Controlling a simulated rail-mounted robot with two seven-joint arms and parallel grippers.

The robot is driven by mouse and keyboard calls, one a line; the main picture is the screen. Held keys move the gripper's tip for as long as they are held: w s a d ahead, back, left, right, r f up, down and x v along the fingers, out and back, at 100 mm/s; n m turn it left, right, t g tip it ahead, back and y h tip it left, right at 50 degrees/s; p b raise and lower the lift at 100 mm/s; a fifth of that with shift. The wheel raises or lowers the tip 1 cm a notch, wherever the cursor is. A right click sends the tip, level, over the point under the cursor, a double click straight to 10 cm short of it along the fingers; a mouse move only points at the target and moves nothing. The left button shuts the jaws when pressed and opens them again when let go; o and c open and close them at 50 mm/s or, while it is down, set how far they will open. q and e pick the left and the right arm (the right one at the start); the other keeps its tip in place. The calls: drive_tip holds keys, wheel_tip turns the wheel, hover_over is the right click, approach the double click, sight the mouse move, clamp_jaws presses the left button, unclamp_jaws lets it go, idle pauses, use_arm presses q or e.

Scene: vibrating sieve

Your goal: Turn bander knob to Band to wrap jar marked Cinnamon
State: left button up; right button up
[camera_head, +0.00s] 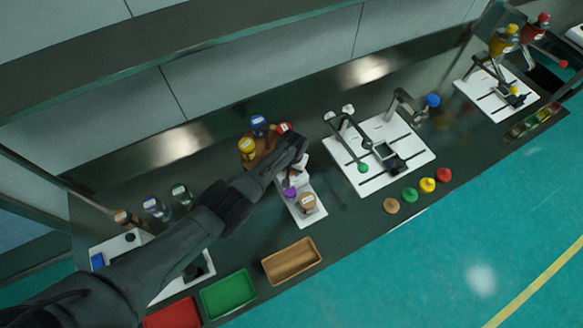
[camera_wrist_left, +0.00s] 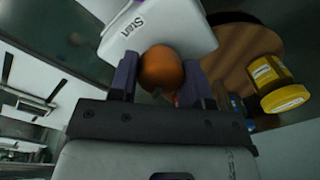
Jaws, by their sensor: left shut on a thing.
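The bander (camera_head: 311,188) is a white machine on a narrow white base near the middle of the bench. A jar with brown contents (camera_head: 307,203) stands on its front end; I cannot read its label. A purple part (camera_head: 290,192) sits beside the jar. My left gripper (camera_head: 295,148) is over the bander's back end and hides part of it. In the left wrist view, my left gripper (camera_wrist_left: 158,82) is shut on a round orange knob (camera_wrist_left: 161,67). The knob is at a white housing (camera_wrist_left: 155,28) marked "Start". My right gripper is not in view.
A round wooden stand behind the gripper holds a yellow jar (camera_head: 247,147), a blue-topped jar (camera_head: 258,123) and a red-topped one. Red, green (camera_head: 229,294) and tan trays (camera_head: 291,261) line the front edge. A white station (camera_head: 380,150) and several coloured lids are right.

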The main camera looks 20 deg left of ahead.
use_arm(q)
drive_tip(key=o, duration=0.9)
drive_tip(key=shift+o, duration=0.2)
wheel_tip(320, 180, up, 6)
drive_tip(key=p, duration=0.3)
drive_tip(key=shift+d+r+p, duration=0.1)
drive_tip(key=shift+p, duration=0.25)
wheel_tip(320, 180, up, 8)
drive_tip(key=p, duration=0.1)
drive_tip(key=shift+d+f, duration=0.15)
drive_tip(key=shift+f, duration=0.05)
